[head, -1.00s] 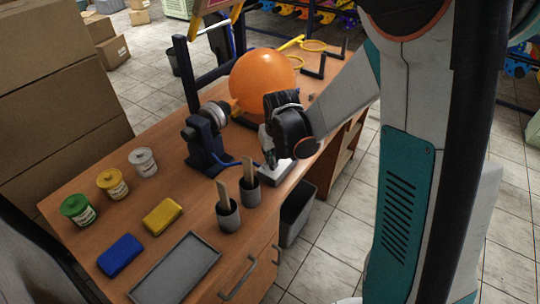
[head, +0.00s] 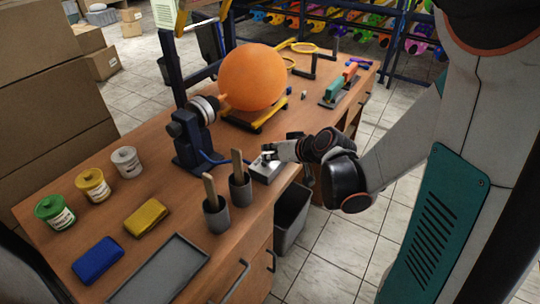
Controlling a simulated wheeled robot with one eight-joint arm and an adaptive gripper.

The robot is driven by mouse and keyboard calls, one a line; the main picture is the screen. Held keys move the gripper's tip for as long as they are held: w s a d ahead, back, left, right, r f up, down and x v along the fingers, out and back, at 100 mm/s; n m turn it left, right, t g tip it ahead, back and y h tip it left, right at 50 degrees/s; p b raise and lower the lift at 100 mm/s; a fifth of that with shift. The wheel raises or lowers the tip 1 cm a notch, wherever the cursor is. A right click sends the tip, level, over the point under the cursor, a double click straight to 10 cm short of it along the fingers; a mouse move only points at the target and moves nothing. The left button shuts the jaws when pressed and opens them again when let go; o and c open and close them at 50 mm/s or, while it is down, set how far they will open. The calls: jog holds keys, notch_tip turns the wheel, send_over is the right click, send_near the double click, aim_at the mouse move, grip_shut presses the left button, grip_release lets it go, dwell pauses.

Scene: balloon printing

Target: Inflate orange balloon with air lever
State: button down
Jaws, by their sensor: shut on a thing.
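The orange balloon (head: 252,76) is round and inflated. It is at the neck end of a dark blue air nozzle stand (head: 194,135) on the wooden workbench. A small grey-white box with the air lever (head: 265,171) sits near the bench's front edge, joined to the stand by a blue hose. My gripper (head: 270,152) reaches in from the right and is shut at the top of this box, on the lever. The lever is mostly hidden by the fingers.
Two grey cups with wooden sticks (head: 216,216) stand close to the lever box. Paint jars (head: 93,185), a yellow sponge (head: 146,218), a blue sponge (head: 98,261) and a grey tray (head: 160,274) lie nearer. A bin (head: 291,213) stands below the bench edge.

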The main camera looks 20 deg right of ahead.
jog(key=shift+s, duration=0.1)
dwell(0.3)
jog(key=c, duration=1.7)
grip_release()
jog(key=shift+o, duration=0.2)
jog(key=shift+d, duration=0.1)
jog(key=v, duration=0.7)
jog(key=shift+s, duration=0.3)
